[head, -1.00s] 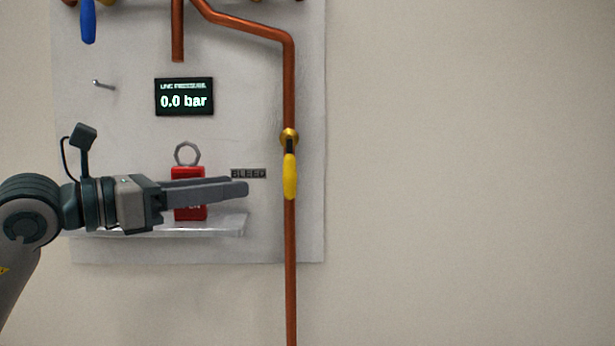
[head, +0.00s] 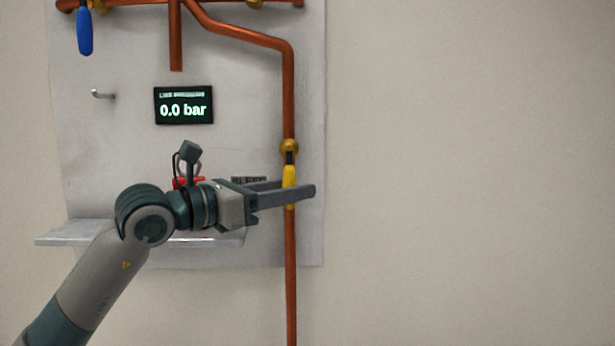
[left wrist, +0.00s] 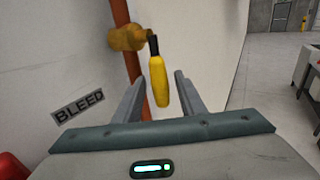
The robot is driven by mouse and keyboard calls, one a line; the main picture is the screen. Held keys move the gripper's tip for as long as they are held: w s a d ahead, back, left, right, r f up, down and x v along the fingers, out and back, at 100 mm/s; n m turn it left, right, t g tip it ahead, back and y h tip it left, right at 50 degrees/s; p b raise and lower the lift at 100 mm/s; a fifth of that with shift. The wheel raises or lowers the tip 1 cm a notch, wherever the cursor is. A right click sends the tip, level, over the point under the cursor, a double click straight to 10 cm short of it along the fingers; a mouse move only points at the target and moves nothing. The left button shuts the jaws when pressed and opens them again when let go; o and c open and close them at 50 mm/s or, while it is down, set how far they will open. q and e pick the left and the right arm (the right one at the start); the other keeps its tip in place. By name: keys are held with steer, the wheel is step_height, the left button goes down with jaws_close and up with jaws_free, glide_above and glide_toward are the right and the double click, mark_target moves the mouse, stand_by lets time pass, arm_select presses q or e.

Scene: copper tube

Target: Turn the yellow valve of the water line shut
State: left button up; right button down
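The yellow valve handle (head: 289,172) hangs straight down along the vertical copper pipe (head: 290,260), below its brass body (head: 289,147). My left gripper (head: 299,188) reaches in from the left at the handle's lower part, and its near finger covers part of it. In the left wrist view, the yellow handle (left wrist: 158,82) hangs between the two spread fingers of my left gripper (left wrist: 160,77), with gaps visible on both sides. The fingers are open. My right gripper is not in view.
A display (head: 184,105) reads 0.0 bar. A blue valve handle (head: 84,32) hangs at upper left, above a hook (head: 103,95). A red object (head: 187,182), mostly hidden by my arm, is above the shelf (head: 75,233). A BLEED label (left wrist: 78,107) is beside the pipe. The right wall is bare.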

arm_select(q)
steer(key=shift+p+x, duration=0.6)
steer(key=shift+x, duration=1.5)
jaws_close()
